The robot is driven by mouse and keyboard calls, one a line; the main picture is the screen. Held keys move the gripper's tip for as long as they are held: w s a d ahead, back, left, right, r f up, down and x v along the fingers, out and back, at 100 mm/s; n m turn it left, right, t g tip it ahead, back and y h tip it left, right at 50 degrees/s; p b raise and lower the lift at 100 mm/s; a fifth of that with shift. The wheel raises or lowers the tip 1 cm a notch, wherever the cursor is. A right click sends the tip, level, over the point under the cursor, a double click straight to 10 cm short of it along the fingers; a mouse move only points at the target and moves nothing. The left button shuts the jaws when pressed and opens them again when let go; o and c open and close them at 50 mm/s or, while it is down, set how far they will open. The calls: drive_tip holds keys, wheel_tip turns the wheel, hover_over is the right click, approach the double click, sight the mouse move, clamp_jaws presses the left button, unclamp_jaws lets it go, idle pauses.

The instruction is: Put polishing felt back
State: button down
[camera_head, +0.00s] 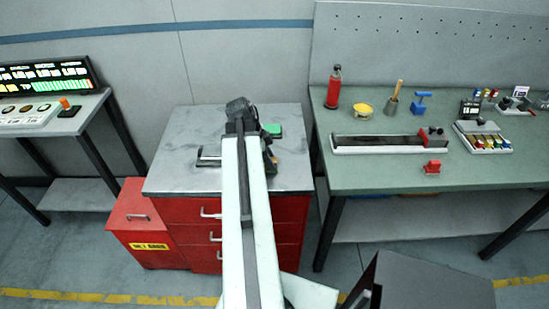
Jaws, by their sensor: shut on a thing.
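My arm reaches from the bottom over a grey-topped red drawer cabinet (165,172). My gripper (240,112) is at the far end of the arm, over the back part of the cabinet top. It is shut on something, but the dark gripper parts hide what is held. A small flat green piece (272,129) shows just right of the gripper. It may be the polishing felt. I cannot tell whether it lies on the top or is in the jaws.
A dark bracket-like handle (208,158) is on the cabinet top, left of my arm. A green workbench (370,177) at right bears a long tray (345,151), a red bottle (334,87) and small tools. A red bin (135,212) and a control desk (50,128) stand at left.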

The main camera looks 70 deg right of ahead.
drive_tip(key=shift+s+f, duration=0.1)
drive_tip(key=c, duration=1.1)
unclamp_jaws()
drive_tip(key=shift+r+p, duration=0.5)
drive_tip(key=shift+r, duration=0.2)
drive_tip(key=p+v, duration=1)
drive_tip(key=v, duration=0.1)
